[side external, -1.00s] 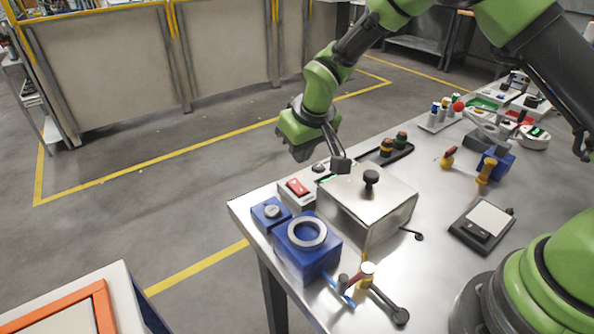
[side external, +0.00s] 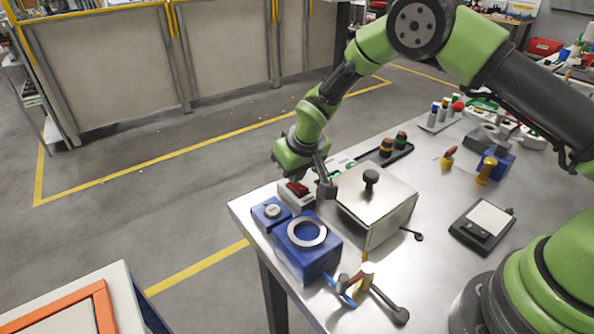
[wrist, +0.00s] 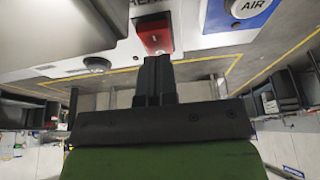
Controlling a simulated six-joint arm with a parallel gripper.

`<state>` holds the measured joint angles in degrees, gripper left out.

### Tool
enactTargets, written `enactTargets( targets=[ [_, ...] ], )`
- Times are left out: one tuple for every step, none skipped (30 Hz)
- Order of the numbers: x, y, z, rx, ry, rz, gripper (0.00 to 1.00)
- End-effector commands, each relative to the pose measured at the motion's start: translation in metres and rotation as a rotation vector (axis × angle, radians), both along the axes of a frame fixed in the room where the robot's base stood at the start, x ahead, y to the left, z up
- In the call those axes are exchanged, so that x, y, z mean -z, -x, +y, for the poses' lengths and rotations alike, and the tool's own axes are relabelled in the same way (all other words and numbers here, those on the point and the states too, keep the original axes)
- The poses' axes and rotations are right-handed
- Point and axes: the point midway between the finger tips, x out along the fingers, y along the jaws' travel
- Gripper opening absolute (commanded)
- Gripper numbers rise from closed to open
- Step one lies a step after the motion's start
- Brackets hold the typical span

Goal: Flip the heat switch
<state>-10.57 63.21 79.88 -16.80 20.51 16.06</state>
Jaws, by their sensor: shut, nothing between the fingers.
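The heat switch is a red rocker on a white box (side external: 291,206) at the table's far left corner. The red rocker (side external: 298,188) also shows in the wrist view (wrist: 155,32), with part of a label beside it. My gripper (side external: 297,183) is shut and empty, with its fingertips at the red rocker. In the wrist view the closed fingertips (wrist: 156,58) overlap the rocker's lower edge; I cannot tell whether they press it.
A steel box with a black knob (side external: 378,205) stands close to the right of the switch. A dark tray with buttons (side external: 400,152) lies behind.

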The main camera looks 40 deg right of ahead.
Motion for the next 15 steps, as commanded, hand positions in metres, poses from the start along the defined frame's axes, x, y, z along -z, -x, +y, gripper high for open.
enactTargets(
  targets=[
    [0.007, 0.002, -0.001, -0.003, 0.002, 0.008, 0.0],
    [0.007, 0.003, -0.001, -0.003, 0.002, 0.008, 0.0],
    [0.008, 0.003, -0.001, -0.003, 0.002, 0.01, 0.0],
    [0.008, 0.003, -0.001, -0.003, 0.002, 0.01, 0.0],
    [0.008, 0.003, -0.001, -0.003, 0.003, 0.011, 0.0],
    [0.008, 0.004, -0.001, -0.003, 0.003, 0.012, 0.0],
    [0.008, 0.004, -0.001, -0.003, 0.003, 0.013, 0.0],
    [0.008, 0.006, -0.001, -0.003, 0.003, 0.014, 0.0],
    [0.008, 0.008, -0.002, -0.004, 0.004, 0.017, 0.0],
    [0.008, 0.009, -0.002, -0.003, 0.005, 0.018, 0.0],
    [0.008, 0.011, -0.002, -0.003, 0.005, 0.019, 0.0],
    [0.008, 0.013, -0.002, -0.002, 0.006, 0.02, 0.0],
    [0.007, 0.014, -0.002, -0.002, 0.006, 0.021, 0.0],
    [0.007, 0.016, -0.002, -0.001, 0.006, 0.022, 0.0],
    [0.007, 0.018, -0.002, 0.0, 0.005, 0.022, 0.0]
  ],
)
